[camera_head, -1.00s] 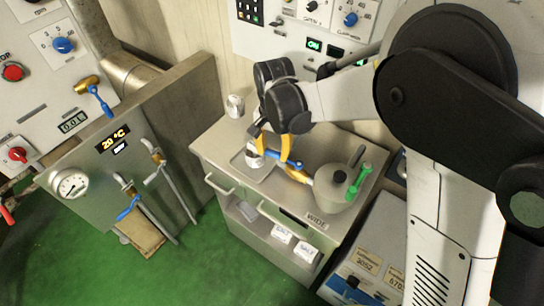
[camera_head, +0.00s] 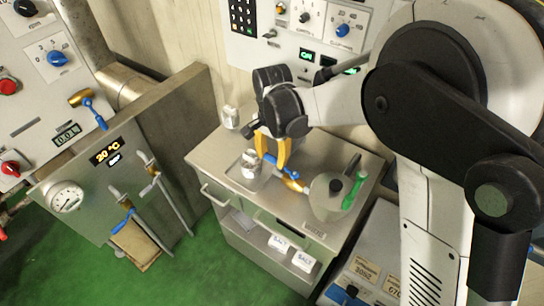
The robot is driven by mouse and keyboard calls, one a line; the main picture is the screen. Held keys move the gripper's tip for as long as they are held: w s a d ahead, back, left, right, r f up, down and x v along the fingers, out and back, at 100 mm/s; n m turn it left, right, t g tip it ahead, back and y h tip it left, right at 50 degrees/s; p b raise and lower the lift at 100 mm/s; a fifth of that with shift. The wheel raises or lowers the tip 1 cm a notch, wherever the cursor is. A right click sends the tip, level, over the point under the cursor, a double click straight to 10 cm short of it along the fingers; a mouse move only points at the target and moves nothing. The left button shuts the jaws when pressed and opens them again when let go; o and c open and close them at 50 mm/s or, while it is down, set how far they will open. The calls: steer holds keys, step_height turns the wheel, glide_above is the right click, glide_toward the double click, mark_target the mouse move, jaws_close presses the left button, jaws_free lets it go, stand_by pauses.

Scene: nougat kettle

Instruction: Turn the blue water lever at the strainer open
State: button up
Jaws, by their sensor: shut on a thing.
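A small blue lever (camera_head: 270,158) on a brass valve (camera_head: 291,183) sits on top of the grey cabinet, at the left side of a grey rounded vessel (camera_head: 325,201) with a dark knob and a green handle. I take this vessel to be the strainer, though no label shows it. My gripper (camera_head: 271,154) has yellow fingers pointing down, one on each side of the blue lever's end, and is shut on it. The exact contact is small and partly hidden by the fingers.
A metal tray (camera_head: 233,174) holding a pale cup (camera_head: 251,160) is just left of my fingers. Another pale container (camera_head: 230,117) stands behind it. Other blue levers are on the left panel (camera_head: 95,113) and left pipes (camera_head: 123,222). The green floor (camera_head: 190,275) is clear.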

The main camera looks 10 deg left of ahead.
mark_target(273, 157)
steer(key=o, duration=1.4)
step_height(273, 157, up, 12)
steer(key=s+d+r+n+t, duration=0.15)
steer(key=d+r, duration=0.25)
steer(key=d, duration=0.7)
steer(key=s+d+n+t, duration=0.1)
steer(key=s+d, duration=0.3)
steer(key=d, duration=0.2)
steer(key=s+d+f+n+t+b, duration=0.1)
steer(key=s+d+t, duration=0.1)
steer(key=s+d, duration=0.2)
steer(key=s+d+n+t, duration=0.1)
steer(key=s+d+t, duration=0.1)
steer(key=s+d, duration=0.3)
steer(key=shift+d+f+t, duration=0.15)
steer(key=shift+d+f, duration=0.05)
steer(key=shift+d, duration=0.8)
steer(key=shift+d+f+t, duration=0.1)
steer(key=shift+d+f, duration=0.1)
steer(key=shift+d, duration=0.8)
